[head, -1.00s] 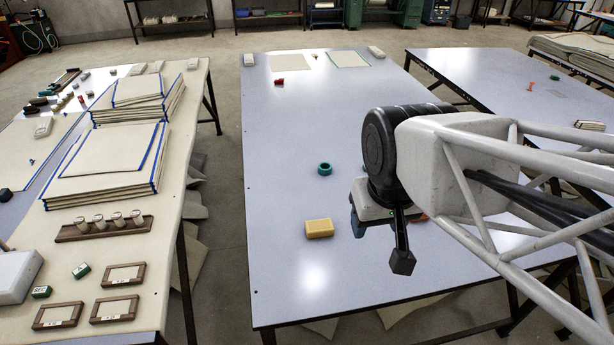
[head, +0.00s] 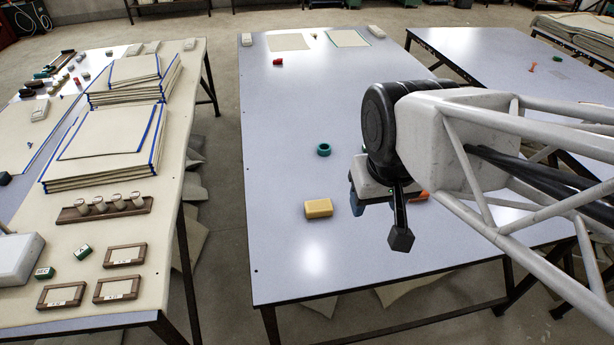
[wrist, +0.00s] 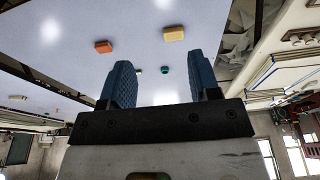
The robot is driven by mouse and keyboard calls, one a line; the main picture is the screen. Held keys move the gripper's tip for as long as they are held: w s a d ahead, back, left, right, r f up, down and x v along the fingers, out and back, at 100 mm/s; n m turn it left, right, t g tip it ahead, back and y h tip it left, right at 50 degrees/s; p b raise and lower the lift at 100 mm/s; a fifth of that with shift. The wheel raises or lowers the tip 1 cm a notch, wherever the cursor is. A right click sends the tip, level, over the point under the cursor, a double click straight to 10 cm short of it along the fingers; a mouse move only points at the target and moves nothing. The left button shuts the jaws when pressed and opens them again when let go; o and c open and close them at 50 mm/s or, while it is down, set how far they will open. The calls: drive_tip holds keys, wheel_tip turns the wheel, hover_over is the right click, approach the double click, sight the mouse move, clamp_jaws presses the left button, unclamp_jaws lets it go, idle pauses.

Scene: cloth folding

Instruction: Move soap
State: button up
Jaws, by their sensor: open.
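A yellow block (head: 318,208), which looks like the soap, lies flat on the near part of the middle table (head: 290,170). It also shows in the wrist view (wrist: 174,33), beyond the fingertips. My gripper (head: 357,203) hangs above the table, to the right of the block in the head view and apart from it. Its two blue fingers (wrist: 163,62) are spread in the wrist view, with nothing between them. In the head view one finger is largely hidden by the wrist.
A teal ring (head: 323,149) lies behind the block. An orange-red piece (head: 424,196) is partly hidden behind my wrist; a red piece (head: 278,62) and two cloths (head: 290,42) lie farther back. The left table (head: 195,140) holds cloth stacks and small frames. Bare tabletop surrounds the block.

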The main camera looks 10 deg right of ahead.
drive_tip(key=c, duration=0.4)
drive_tip(key=shift+w+f, duration=0.1)
drive_tip(key=shift+w, duration=0.45)
drive_tip(key=c, duration=0.5)
drive_tip(key=w+f+m, duration=0.1)
drive_tip(key=w, duration=0.2)
drive_tip(key=w+d+f+m, duration=0.1)
drive_tip(key=w+f+m, duration=0.1)
drive_tip(key=w, duration=0.2)
drive_tip(key=w+f+m, duration=0.1)
drive_tip(key=w, duration=0.3)
drive_tip(key=shift+d+f+m+g+y, duration=0.15)
drive_tip(key=shift+m+g+y, duration=0.25)
clamp_jaws()
drive_tip(key=w+d+f+m, duration=0.3)
drive_tip(key=w+f, duration=0.4)
drive_tip(key=f, duration=0.3)
drive_tip(key=w+d+f+m+g+y, duration=0.1)
drive_tip(key=w+f+m, duration=0.4)
drive_tip(key=f, duration=0.5)
drive_tip(key=w+d+f+m, duration=0.4)
drive_tip(key=w+f+m, duration=0.1)
drive_tip(key=w+f, duration=0.4)
drive_tip(key=shift+w+d+f+g, duration=0.35)
drive_tip(key=shift+w+f+g, duration=0.05)
drive_tip(key=shift+f, duration=0.3)
